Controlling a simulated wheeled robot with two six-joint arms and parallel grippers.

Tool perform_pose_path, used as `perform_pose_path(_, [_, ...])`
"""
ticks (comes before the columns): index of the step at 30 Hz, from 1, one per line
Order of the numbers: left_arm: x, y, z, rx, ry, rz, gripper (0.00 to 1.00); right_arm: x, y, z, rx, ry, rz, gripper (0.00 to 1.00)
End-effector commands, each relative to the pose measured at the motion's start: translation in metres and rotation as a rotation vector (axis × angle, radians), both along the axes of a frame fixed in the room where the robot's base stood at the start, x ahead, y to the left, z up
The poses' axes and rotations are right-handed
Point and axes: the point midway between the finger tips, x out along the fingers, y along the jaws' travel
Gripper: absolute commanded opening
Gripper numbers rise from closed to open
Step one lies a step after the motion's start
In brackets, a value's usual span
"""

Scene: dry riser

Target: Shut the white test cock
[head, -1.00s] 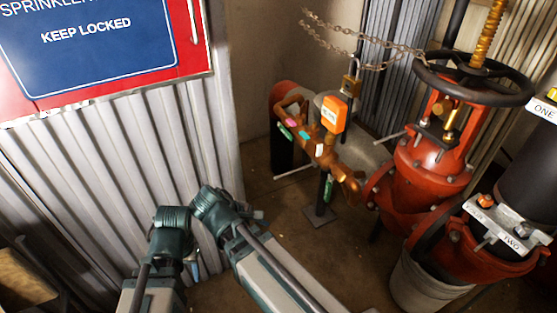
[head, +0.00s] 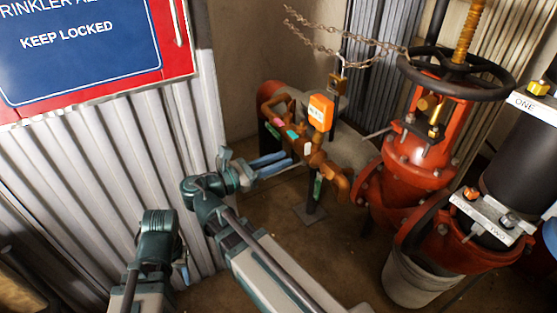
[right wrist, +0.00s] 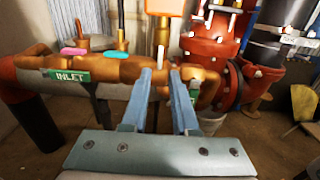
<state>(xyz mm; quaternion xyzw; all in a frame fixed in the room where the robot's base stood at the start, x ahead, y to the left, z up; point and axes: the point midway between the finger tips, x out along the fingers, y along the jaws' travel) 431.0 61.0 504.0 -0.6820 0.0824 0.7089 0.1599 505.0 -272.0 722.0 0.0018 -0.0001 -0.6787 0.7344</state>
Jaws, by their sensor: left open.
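The white test cock handle (head: 307,149) sits on the brass pipe assembly (head: 341,181), beside a teal handle (head: 292,134) and a pink handle (head: 278,123). In the right wrist view the white handle (right wrist: 160,58) stands upright, across the pipe, while the pink (right wrist: 73,51) and teal (right wrist: 115,54) handles lie along it. My right gripper (head: 284,160) is open, its two blue fingers pointing at the assembly just short of the white handle. In its wrist view the handle lies between and beyond the fingertips (right wrist: 160,72). My left gripper (head: 184,272) is low at left, mostly hidden by its arm.
A grey bucket (head: 410,280) stands below. A corrugated panel (head: 90,170) is at left.

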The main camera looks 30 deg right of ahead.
Motion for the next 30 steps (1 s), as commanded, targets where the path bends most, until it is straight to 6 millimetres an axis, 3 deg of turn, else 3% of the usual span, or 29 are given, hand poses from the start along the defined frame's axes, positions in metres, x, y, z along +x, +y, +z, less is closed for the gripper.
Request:
perform_pose_path(8, [0.000,0.000,0.000,0.000,0.000,0.000,0.50,0.000,-0.009,0.001,-0.004,0.005,-0.004,0.28])
perform_pose_path(21, [0.000,0.000,0.000,0.000,0.000,0.000,0.50,0.004,-0.056,0.001,-0.003,0.003,-0.003,0.28])
perform_pose_path(30, [0.000,0.000,0.000,0.000,0.000,0.000,0.50,0.005,-0.066,0.001,-0.003,0.003,-0.001,0.28])
